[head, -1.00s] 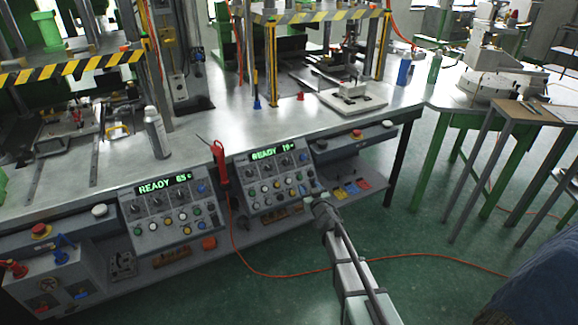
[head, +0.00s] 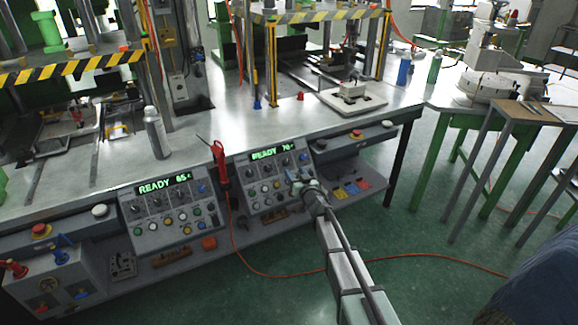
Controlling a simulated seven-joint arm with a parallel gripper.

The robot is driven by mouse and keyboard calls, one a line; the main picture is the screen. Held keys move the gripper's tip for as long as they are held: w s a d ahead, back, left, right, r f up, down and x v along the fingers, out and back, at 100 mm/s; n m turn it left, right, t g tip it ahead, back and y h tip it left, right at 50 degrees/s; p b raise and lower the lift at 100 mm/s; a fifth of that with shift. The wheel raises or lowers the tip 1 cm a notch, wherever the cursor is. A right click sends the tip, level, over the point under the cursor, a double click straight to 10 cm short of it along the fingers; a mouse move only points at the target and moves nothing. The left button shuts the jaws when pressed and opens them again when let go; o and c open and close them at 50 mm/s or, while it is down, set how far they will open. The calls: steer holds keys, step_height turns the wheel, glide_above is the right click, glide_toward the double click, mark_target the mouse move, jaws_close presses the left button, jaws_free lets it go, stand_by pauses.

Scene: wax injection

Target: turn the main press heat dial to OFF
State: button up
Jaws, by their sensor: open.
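Two grey control panels hang on the front of the bench, each with a green lit display and a row of dark dials above coloured buttons. The left panel (head: 152,232) reads READY with a number near 65. The right panel (head: 262,196) reads READY with a number that looks like 70. I cannot read any dial labels, so I cannot tell which dial is the main press heat dial or where it points. My gripper (head: 291,177) is open in front of the right panel's right side, hiding some of its controls. Contact with a dial cannot be made out.
A red-handled tool (head: 219,163) hangs between the panels, its orange cable (head: 262,273) running down across the floor. A spray can (head: 156,132) stands on the bench.

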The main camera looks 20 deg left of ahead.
mark_target(287, 162)
steer(key=x, duration=0.7)
steer(key=c, duration=1.1)
